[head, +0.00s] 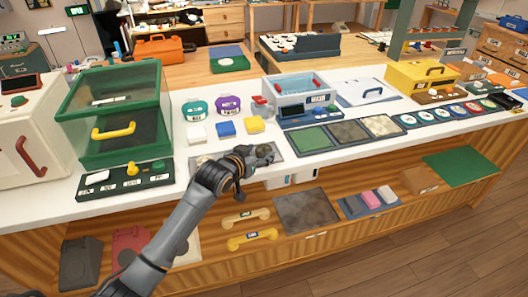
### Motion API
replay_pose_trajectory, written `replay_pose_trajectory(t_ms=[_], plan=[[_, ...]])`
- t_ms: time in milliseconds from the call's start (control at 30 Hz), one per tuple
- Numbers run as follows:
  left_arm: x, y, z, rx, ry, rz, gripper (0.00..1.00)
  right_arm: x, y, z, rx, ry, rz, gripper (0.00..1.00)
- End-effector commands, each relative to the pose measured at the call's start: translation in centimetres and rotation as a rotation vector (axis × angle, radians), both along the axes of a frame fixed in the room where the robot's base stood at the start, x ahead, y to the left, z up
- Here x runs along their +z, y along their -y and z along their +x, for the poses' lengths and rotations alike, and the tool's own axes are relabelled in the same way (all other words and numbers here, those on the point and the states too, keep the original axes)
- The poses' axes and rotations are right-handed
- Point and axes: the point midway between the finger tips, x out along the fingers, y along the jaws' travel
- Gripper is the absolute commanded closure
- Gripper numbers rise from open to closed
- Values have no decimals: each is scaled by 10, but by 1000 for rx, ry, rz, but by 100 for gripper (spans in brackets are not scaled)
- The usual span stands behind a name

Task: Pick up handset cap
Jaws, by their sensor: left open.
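My left gripper (264,155) is open, just over the front edge of the white counter and above a flat grey plate (202,159) that it partly hides. I cannot tell for sure which object is the handset cap. A beige handset-shaped piece (246,218) and a yellow one (252,239) lie on the lower shelf, below the gripper and apart from it. A teal rounded piece (195,108) and a purple one (228,105) stand on the counter behind the gripper. Anything right under the fingers is hidden. My right gripper is not in view.
A green glass-fronted box (118,110) stands left and a clear-walled bin (300,92) right of centre. White, blue and yellow blocks (226,128) lie behind the gripper. Green, grey and beige pads (348,132) lie to its right. The lower shelf (300,240) has bare wood at its front.

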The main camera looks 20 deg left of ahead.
Motion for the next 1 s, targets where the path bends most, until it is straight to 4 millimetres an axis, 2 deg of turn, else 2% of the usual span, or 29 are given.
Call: replay_pose_trajectory(t_ms=[167, 433, 467, 633, 1000], plan=[[-7, 3, 18, 1, 0, -2, 40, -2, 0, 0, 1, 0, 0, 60], [-9, 4, 20, 0, -1, -1, 40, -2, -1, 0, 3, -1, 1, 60], [-9, 4, 20, 0, 0, -1, 42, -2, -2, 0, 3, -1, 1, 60], [-9, 3, 20, 0, 0, -1, 75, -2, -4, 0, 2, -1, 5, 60], [-5, 3, 20, 1, 0, -1, 76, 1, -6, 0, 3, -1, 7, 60]])
